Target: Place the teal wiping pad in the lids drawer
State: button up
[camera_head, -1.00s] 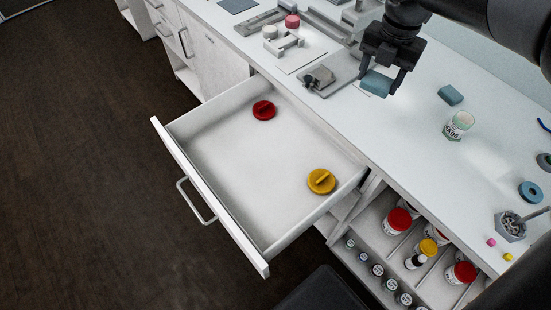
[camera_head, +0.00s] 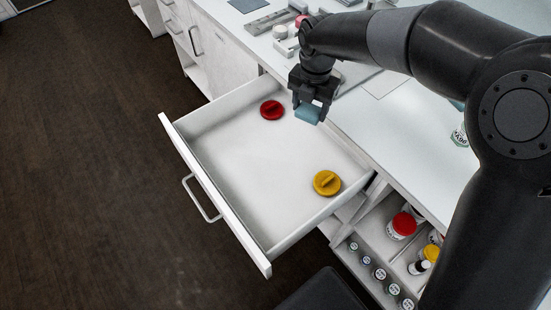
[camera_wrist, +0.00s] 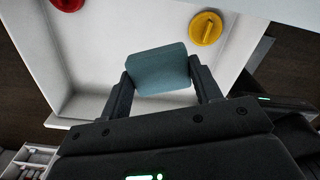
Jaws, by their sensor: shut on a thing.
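The teal wiping pad (camera_head: 308,113) is held between the fingers of my gripper (camera_head: 311,108), which is shut on it. The pad also shows in the wrist view (camera_wrist: 158,70), gripped at its two sides by my gripper (camera_wrist: 160,84). The lids drawer (camera_head: 240,165) is pulled open below the counter. It holds a red lid (camera_head: 272,110) at its far end and a yellow lid (camera_head: 327,183) at its near end. In the head view my gripper appears over the drawer's counter-side edge, above its floor. The wrist view shows the drawer floor (camera_wrist: 112,50) beyond the pad.
The white counter (camera_head: 390,125) runs along the right, partly hidden by my arm. A labelled jar (camera_head: 459,135) stands on it. Open shelves with red-lidded jars (camera_head: 402,224) and small vials lie below. The drawer's middle floor is clear between the lids.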

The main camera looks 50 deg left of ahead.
notch_tip(320, 180, down, 11)
send_over(268, 151)
notch_tip(268, 151, down, 7)
jog(key=shift+r, duration=0.1)
jog(key=shift+f, duration=2)
jog(key=o, duration=0.9)
jog(key=shift+f, duration=0.1)
jog(key=shift+o, duration=0.2)
notch_tip(268, 151, up, 12)
